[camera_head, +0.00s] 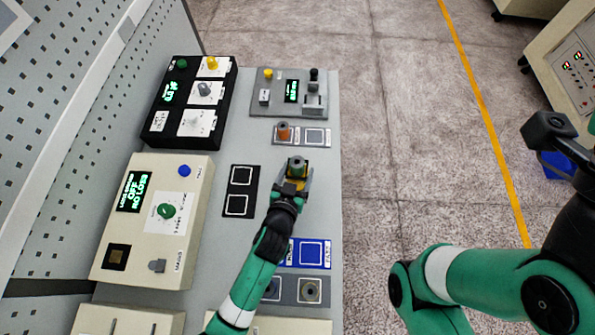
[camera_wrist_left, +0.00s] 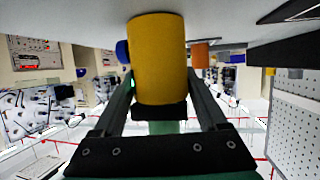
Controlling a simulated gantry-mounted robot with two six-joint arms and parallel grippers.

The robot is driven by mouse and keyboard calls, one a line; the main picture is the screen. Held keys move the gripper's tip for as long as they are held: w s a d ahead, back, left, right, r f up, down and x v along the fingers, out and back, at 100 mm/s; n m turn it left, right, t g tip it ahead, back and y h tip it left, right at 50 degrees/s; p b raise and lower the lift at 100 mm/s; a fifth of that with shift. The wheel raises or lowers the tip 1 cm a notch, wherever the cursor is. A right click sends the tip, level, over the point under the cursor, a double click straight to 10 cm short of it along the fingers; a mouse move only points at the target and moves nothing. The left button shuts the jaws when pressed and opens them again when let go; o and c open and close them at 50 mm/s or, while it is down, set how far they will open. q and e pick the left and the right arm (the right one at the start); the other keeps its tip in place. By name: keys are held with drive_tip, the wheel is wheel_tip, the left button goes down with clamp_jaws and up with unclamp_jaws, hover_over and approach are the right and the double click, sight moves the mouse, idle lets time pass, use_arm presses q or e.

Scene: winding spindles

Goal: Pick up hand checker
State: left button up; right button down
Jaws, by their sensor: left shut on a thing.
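My left gripper (camera_head: 292,184) is over the grey bench, shut on a small spindle (camera_head: 297,167) that shows a green and brownish top in the head view. In the left wrist view the held spindle is a yellow cylinder (camera_wrist_left: 159,60) between the two dark fingers (camera_wrist_left: 160,100). Its end is near the pale bench surface; I cannot tell whether it touches. No thing is clearly recognisable as a hand checker. A grey device (camera_head: 267,100) with a small display, yellow knob and black knob stands at the back of the bench. My right gripper's fingers are out of view.
An orange spindle (camera_head: 283,131) stands on a grey two-square plate behind my left gripper. A black two-square plate (camera_head: 239,191), a blue plate (camera_head: 311,253) and a grey plate (camera_head: 287,289) lie nearby. A black box (camera_head: 187,100) and a beige box (camera_head: 157,222) line the left side.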

sight(296, 172)
use_arm(q)
drive_tip(key=shift+r, duration=0.5)
wheel_tip(296, 172, up, 3)
drive_tip(key=shift+s+f+p, duration=0.1)
drive_tip(key=shift+s+p, duration=0.05)
drive_tip(key=shift+p, duration=0.55)
drive_tip(key=s+r+p, duration=0.5)
drive_tip(key=s+r, duration=0.4)
drive_tip(key=s, duration=0.4)
drive_tip(key=shift+s+d+p, duration=0.25)
drive_tip(key=shift+s+p, duration=0.1)
drive_tip(key=shift+p, duration=0.05)
drive_tip(key=shift+w, duration=0.1)
